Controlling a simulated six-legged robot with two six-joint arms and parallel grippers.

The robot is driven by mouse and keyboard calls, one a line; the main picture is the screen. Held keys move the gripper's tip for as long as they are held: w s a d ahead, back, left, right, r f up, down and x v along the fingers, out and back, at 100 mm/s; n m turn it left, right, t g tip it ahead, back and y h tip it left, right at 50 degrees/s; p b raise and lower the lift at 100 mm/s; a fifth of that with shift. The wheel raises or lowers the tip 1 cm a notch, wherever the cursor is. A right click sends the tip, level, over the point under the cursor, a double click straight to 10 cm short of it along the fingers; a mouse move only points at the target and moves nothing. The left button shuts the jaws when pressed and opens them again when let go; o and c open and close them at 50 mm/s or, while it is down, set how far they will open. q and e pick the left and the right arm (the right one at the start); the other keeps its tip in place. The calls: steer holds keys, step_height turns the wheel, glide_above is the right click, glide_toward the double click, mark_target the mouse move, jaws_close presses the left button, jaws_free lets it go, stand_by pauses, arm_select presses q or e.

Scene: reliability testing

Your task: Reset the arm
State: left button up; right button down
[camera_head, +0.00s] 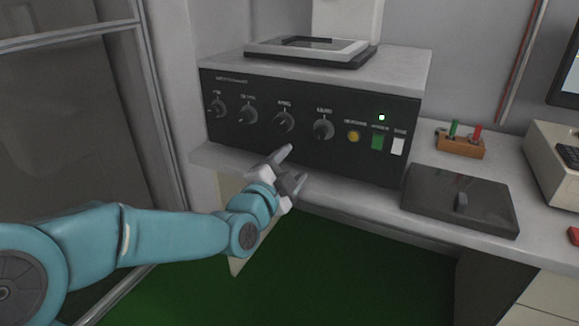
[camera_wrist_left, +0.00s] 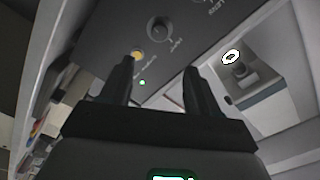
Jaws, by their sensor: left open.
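My left gripper (camera_head: 287,170) is open and empty. It is in front of the lower part of a black control panel (camera_head: 300,152), apart from the knobs and buttons as far as the head view shows. The left arm is teal and comes in from the left. In the left wrist view the two dark fingers of the left gripper (camera_wrist_left: 158,82) are spread, with the panel (camera_wrist_left: 115,45) beyond them. A knob (camera_wrist_left: 160,28) and a yellow button (camera_wrist_left: 137,55) show there. My right gripper is not in view.
Green floor (camera_head: 340,270) lies below the counter.

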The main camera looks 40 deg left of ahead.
arm_select(q)
steer(key=shift+s, duration=0.1)
stand_by(0.5)
steer(key=d+f+g+h, duration=0.2)
steer(key=d+f, duration=0.2)
steer(key=f, duration=0.6)
steer(key=d+f+g+h, duration=0.25)
steer(key=d+f, duration=0.25)
steer(key=f, duration=0.5)
steer(key=d+f+g+h, duration=0.1)
steer(key=d+f+g, duration=0.25)
steer(key=f, duration=0.65)
steer(key=s+d+f+n+g+h, duration=0.1)
steer(key=s+d+f+n+g, duration=0.45)
steer(key=s+f, duration=0.45)
steer(key=s+d+f+n+g+h, duration=0.2)
steer(key=s+d+f+n+g, duration=0.25)
steer(key=s+d+f, duration=0.55)
steer(key=a+r+p, duration=0.1)
steer(key=r+p, duration=1)
steer(key=r, duration=0.1)
steer(key=s+a+r+t+p, duration=0.1)
steer(key=a+r+p, duration=0.1)
steer(key=r+p, duration=1)
steer(key=shift+s+r+n, duration=0.25)
steer(key=shift+r+n, duration=0.15)
steer(key=shift+r, duration=0.25)
